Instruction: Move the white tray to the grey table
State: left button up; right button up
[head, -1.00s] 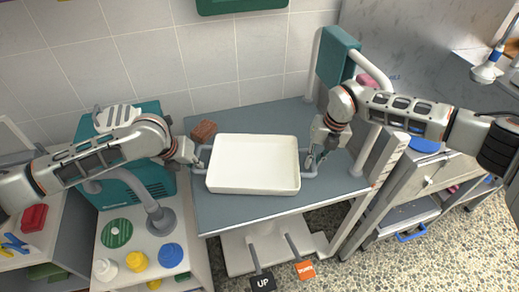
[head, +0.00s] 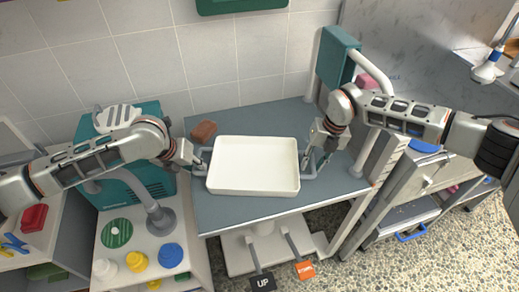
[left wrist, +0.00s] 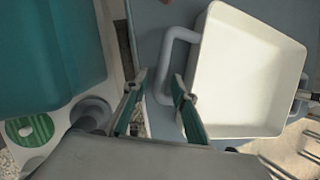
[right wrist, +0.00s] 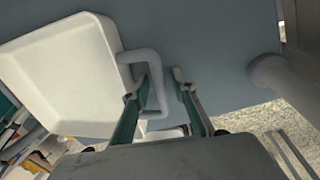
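The white tray (head: 253,188) is over the grey table (head: 240,212) and appears to rest level on its top, near the middle. It is empty. My left gripper (head: 202,161) is at the tray's left handle. In the left wrist view its fingers (left wrist: 159,77) are apart, one on each side of the grey handle bar (left wrist: 165,62). My right gripper (head: 312,160) is at the right handle. In the right wrist view its fingers (right wrist: 162,74) are apart, with the handle (right wrist: 153,62) between them. Whether any finger touches a handle is unclear.
A brown block (head: 204,130) lies on the table behind the tray's left corner. A teal box (head: 143,190) stands on the white cart at the left. A white post (head: 368,150) rises at the table's right. Pedals (head: 262,282) are below. The table's back right is clear.

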jog(key=shift+r, duration=0.1)
pick_arm(q)
jog(key=v, duration=0.7)
pick_arm(e)
notch_tip(320, 180, up, 12)
jog(key=d, duration=0.2)
pick_arm(q)
jog(key=shift+w+r, duration=0.1)
pick_arm(e)
jog(key=shift+s+d, duration=0.1)
